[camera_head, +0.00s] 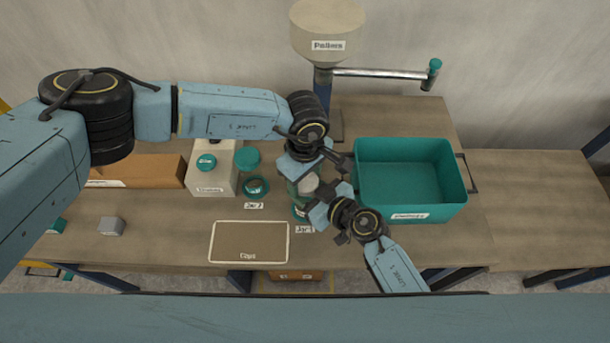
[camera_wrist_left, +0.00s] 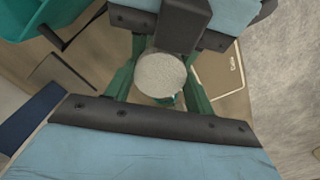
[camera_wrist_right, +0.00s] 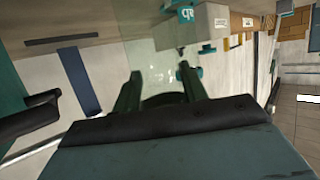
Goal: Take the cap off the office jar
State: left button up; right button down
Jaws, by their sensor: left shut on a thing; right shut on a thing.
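The office jar (camera_head: 299,210) stands upright on the table behind its label, mostly hidden by my grippers. Its round pale grey cap (camera_head: 309,183) shows between them, and in the left wrist view the cap (camera_wrist_left: 160,75) lies between both green fingers. My left gripper (camera_head: 307,181) comes down from above and is shut on the cap. My right gripper (camera_head: 322,205) reaches in from the front right, low at the jar's side, and is shut on the jar. In the right wrist view clear glass (camera_wrist_right: 155,65) shows between and beyond its fingers. I cannot tell whether the cap is loose.
An empty outlined caps area (camera_head: 248,242) lies front left of the jar. A teal bin (camera_head: 410,185) stands to the right. Another open jar (camera_head: 256,187), a teal lid (camera_head: 247,158), a white box (camera_head: 212,175) and a cardboard box (camera_head: 140,170) stand left. A hopper (camera_head: 327,30) rises behind.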

aim_at(305, 181)
pick_arm(q)
jog(key=n, duration=0.3)
jog(key=o, duration=1.1)
jog(key=shift+r, duration=2.35)
jog(key=shift+c, duration=0.6)
notch_tip(305, 181, up, 3)
jog(key=m, duration=0.2)
jog(key=shift+m, duration=0.4)
jog(key=shift+f, duration=3.85)
